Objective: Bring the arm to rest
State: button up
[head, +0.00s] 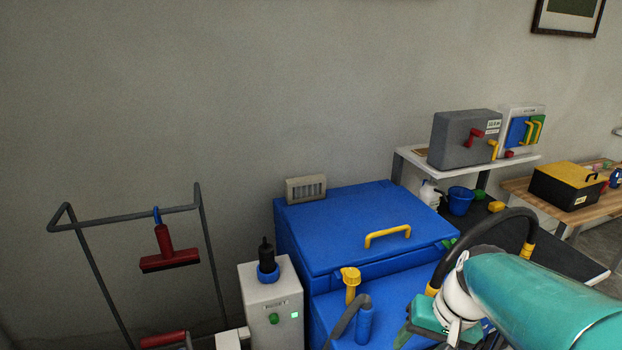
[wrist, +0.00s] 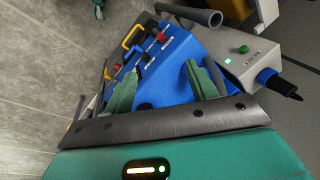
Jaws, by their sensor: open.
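My arm, teal and white, reaches in from the lower right of the head view, bent over the blue machine's right side. In the wrist view my gripper (wrist: 160,88) has its two green fingers spread apart with nothing between them. Behind the fingers lies the blue machine (wrist: 178,62) with yellow handles and red and black knobs. In the head view the blue machine (head: 335,232) has a closed lid with a yellow handle (head: 388,236). The fingertips are hard to make out in the head view.
A grey box (head: 270,320) with a green button and a black-tipped bottle (head: 267,255) stands left of the machine. A metal rack (head: 90,270) holds a red squeegee (head: 165,245). A shelf with a grey switch box (head: 465,138) and a wooden table are at right.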

jog(key=s+a+r+n+t+h, duration=0.2)
jog(key=s+a+r+t, duration=0.2)
jog(key=s+r, duration=0.3)
jog(key=shift+r+n+h, duration=0.25)
jog(key=shift+n+h, duration=0.05)
jog(key=shift+n, duration=0.1)
jog(key=shift+d, duration=0.15)
dwell(0.7)
